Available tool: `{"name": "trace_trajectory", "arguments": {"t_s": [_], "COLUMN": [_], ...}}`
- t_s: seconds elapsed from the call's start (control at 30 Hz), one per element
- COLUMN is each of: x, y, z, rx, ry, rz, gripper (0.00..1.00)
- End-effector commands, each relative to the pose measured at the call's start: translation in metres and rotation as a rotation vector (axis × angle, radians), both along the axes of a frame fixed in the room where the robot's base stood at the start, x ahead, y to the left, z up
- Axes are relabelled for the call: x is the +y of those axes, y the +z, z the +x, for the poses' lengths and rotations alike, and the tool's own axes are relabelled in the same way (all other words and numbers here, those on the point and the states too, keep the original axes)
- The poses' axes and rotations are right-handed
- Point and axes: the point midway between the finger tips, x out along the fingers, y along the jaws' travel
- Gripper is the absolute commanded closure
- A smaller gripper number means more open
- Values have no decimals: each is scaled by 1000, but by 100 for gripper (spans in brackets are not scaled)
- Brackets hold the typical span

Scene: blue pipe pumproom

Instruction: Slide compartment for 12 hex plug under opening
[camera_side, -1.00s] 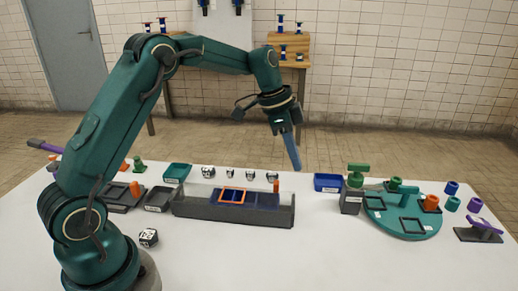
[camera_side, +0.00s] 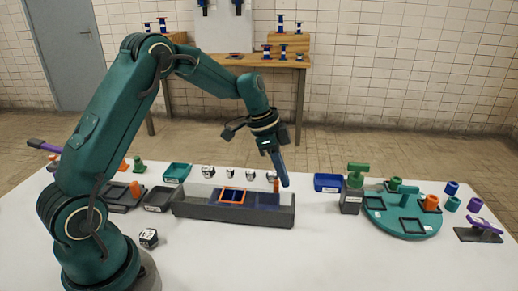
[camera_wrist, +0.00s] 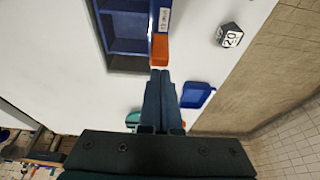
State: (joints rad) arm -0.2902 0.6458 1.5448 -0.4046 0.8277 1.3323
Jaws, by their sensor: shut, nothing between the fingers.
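A long dark grey tray (camera_side: 190,211) with clear walls holds a slider with blue compartments (camera_side: 262,200). An orange square frame (camera_side: 231,195) lies over the compartments, left of the tray's middle. An orange upright knob (camera_side: 276,186) stands at the slider's right end. In the wrist view the blue compartments (camera_wrist: 125,25) and orange knob (camera_wrist: 160,49) show, with a small white label (camera_wrist: 164,20) too small to read surely. My gripper (camera_side: 285,184) is shut and empty, its tips low and just right of the knob. In the wrist view the fingertips (camera_wrist: 160,74) appear close to the knob; contact is unclear.
A blue bin (camera_side: 328,183) stands right of the tray, before a green round plate (camera_side: 402,228) with square frames and plugs.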

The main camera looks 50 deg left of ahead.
Motion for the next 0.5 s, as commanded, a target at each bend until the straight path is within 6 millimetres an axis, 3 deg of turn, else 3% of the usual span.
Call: {"name": "trace_trajectory", "arguments": {"t_s": [0.23, 0.5], "x": [9, 48], "y": [0, 0], "z": [-8, -46], "rx": [2, 2], "ry": [4, 7], "rz": [0, 0], "gripper": [100, 100]}}
